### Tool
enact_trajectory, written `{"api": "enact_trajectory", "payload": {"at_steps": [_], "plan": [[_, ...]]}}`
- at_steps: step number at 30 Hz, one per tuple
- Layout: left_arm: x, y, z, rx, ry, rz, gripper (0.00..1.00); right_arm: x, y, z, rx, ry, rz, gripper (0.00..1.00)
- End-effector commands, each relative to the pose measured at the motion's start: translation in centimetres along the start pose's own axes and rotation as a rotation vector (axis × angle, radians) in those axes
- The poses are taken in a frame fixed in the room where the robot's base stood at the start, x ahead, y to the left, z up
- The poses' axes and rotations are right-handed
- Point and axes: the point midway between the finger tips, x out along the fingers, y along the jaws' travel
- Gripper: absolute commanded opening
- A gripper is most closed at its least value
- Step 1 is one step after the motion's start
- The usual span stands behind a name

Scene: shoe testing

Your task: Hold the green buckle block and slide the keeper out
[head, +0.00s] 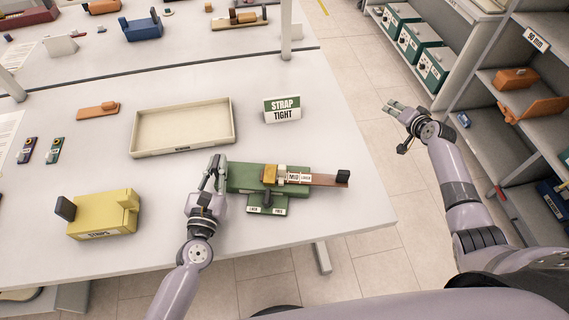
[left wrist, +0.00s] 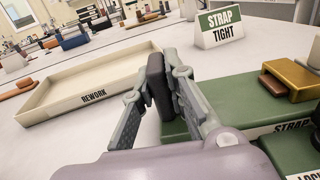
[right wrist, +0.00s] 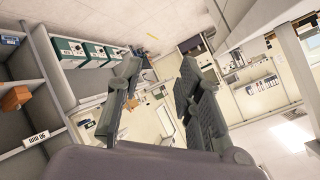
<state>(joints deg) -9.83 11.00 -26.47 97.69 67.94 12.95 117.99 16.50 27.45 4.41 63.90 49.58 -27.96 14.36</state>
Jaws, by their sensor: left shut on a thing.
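The green buckle block (head: 240,178) lies on the table near the front right edge. My left gripper (head: 216,168) is at its left end. In the left wrist view the left gripper (left wrist: 162,85) is shut on a dark upright plate (left wrist: 158,88) at the block's end. A brass keeper (head: 270,174) sits on the block around a brown strap (head: 325,180), which runs right to a black end piece (head: 343,176). The keeper also shows in the left wrist view (left wrist: 292,76). My right gripper (head: 402,108) is open and empty, beyond the table's right edge.
A cream rework tray (head: 233,130) stands behind the block. A STRAP TIGHT sign (head: 282,109) stands at the back right. A yellow block (head: 103,216) is at the left. Shelves (head: 500,85) line the right side across the floor.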

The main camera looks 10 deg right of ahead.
Motion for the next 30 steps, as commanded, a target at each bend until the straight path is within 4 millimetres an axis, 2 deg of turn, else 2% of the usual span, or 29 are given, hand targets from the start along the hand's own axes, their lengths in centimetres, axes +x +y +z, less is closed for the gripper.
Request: {"api": "enact_trajectory", "payload": {"at_steps": [1, 2, 3, 5, 6, 8, 9, 12, 16, 18, 21, 25, 30], "plan": [[0.0, 0.0, 0.0, 0.0, 0.001, -0.001, 0.0, -0.5, -4.7, -2.4, -0.028, -0.007, -0.075, 0.33], [0.0, 0.0, 0.0, 0.0, 0.001, -0.001, 0.0, -0.9, -7.3, -3.1, -0.055, -0.027, -0.115, 0.33], [0.0, 0.0, 0.0, 0.0, 0.001, -0.001, 0.0, -1.6, -10.9, -3.2, -0.107, -0.065, -0.169, 0.33], [0.0, 0.0, 0.0, 0.0, 0.001, -0.001, 0.0, -3.0, -16.1, -2.4, -0.215, -0.138, -0.246, 0.33], [0.0, 0.0, 0.0, 0.0, 0.001, -0.001, 0.0, -4.1, -19.2, -1.1, -0.303, -0.195, -0.293, 0.33], [0.0, 0.0, 0.0, 0.0, 0.001, -0.001, 0.0, -6.1, -23.1, 1.3, -0.446, -0.282, -0.357, 0.33], [0.0, 0.0, 0.0, 0.0, 0.001, -0.001, 0.0, -7.6, -25.3, 3.1, -0.547, -0.341, -0.396, 0.33], [0.0, 0.0, -0.1, 0.0, 0.001, -0.001, 0.0, -12.0, -29.3, 7.9, -0.811, -0.483, -0.487, 0.33], [0.0, 0.0, -0.1, 0.0, 0.001, 0.0, 0.0, -17.9, -31.1, 13.3, -1.15, -0.653, -0.58, 0.33], [0.0, 0.0, -0.1, 0.0, 0.001, 0.0, 0.0, -20.8, -31.1, 15.5, -1.31, -0.729, -0.618, 0.33], [0.0, 0.0, -0.1, 0.0, 0.001, 0.0, 0.0, -23.9, -30.3, 17.5, -1.494, -0.818, -0.653, 0.33], [0.0, 0.0, -0.1, 0.0, 0.001, -0.001, 0.0, -26.3, -29.3, 18.8, -1.64, -0.889, -0.676, 0.33], [0.0, 0.0, -0.1, 0.0, 0.001, -0.001, 0.0, -26.9, -28.5, 19.9, -1.696, -0.922, -0.686, 0.33]]}}
